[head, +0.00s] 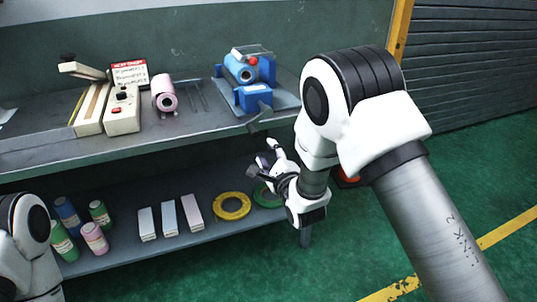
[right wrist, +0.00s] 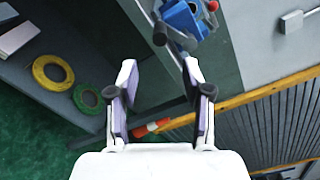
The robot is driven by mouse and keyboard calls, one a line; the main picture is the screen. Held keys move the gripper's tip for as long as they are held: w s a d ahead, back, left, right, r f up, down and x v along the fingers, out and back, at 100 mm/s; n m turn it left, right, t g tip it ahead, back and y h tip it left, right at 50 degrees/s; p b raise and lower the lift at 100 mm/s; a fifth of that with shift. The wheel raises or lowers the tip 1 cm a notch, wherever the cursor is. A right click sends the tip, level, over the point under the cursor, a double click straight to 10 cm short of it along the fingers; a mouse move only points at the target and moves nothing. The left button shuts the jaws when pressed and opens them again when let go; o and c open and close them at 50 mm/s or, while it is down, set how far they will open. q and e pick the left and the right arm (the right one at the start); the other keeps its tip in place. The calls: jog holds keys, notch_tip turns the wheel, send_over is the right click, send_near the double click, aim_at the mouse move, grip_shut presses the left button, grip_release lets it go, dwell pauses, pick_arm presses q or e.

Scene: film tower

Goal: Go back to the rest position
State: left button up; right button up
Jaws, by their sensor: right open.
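My right gripper (head: 264,160) is in front of the bench, below the edge of its top and above the right end of the lower shelf. Its fingers point toward the bench. In the right wrist view its two fingers (right wrist: 158,78) stand wide apart with nothing between them. My right arm reaches in from the lower right of the head view. Only a link of my left arm shows, at the lower left; my left gripper is out of view.
The bench top (head: 190,128) bears a blue machine (head: 247,75), a pink roll (head: 164,94) and a cream box (head: 122,112). The lower shelf (head: 125,257) holds several bottles, pale boxes, a yellow ring (head: 231,206) and a green ring (head: 267,196). Green floor (head: 490,175) is clear at right.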

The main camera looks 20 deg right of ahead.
jog(key=s+d+f+n+g+h+p, duration=0.1)
jog(key=s+d+f+g+p, duration=0.3)
jog(key=s+f, duration=0.45)
jog(key=s+d+f+n+g+h+p, duration=0.1)
jog(key=s+f+g+p, duration=0.3)
jog(key=s+f+p, duration=0.35)
jog(key=s+f+n+g, duration=0.2)
jog(key=s+n+g, duration=0.3)
jog(key=s+n, duration=0.5)
jog(key=s+f+n+g, duration=0.3)
jog(key=s+n+g, duration=0.2)
jog(key=s+n, duration=0.5)
jog(key=s, duration=0.6)
jog(key=shift+s+d+f+n, duration=0.25)
jog(key=shift+d+f+n, duration=0.05)
jog(key=shift+d+f, duration=0.1)
